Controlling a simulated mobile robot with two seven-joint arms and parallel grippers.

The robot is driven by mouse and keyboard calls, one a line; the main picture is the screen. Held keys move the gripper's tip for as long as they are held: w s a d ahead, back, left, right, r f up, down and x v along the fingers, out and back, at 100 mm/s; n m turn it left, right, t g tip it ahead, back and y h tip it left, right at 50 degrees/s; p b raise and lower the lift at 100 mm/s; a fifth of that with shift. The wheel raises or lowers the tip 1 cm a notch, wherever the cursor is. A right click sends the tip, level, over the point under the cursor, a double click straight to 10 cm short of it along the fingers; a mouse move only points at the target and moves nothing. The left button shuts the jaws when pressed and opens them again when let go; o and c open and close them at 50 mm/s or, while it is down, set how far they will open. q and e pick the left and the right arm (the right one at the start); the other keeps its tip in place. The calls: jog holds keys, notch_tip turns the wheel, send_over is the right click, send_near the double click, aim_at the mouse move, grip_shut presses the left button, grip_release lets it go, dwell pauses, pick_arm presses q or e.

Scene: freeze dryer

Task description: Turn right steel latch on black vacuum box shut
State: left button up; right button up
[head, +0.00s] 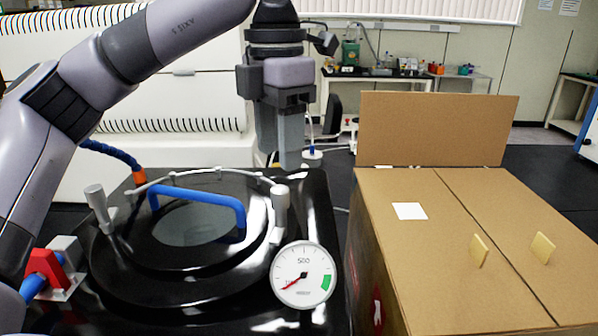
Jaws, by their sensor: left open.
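The black vacuum box (200,285) stands at the lower left, with a round dark lid and a blue handle (200,197) across it. The right steel latch (280,205), a pale upright cylinder, stands at the lid's right edge. A similar left latch (98,205) leans slightly at the left edge. My left gripper (280,152) points down above and behind the right latch, open, with nothing visible between its fingers. Its fingertips appear apart from the latch. My right gripper is not in view.
A round pressure gauge (303,275) sits just in front of the right latch. A red valve (45,267) is at the box's left. A large cardboard box (450,240) with a raised back flap fills the right. A white ribbed machine (190,105) stands behind.

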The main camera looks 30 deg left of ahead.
aim_at(279, 189)
pick_arm(q)
jog(key=shift+f, duration=0.5)
notch_tip(279, 189, down, 5)
jog(key=shift+s+b, duration=0.15)
jog(key=shift+b, duration=0.55)
jog(key=shift+f, duration=0.5)
grip_shut()
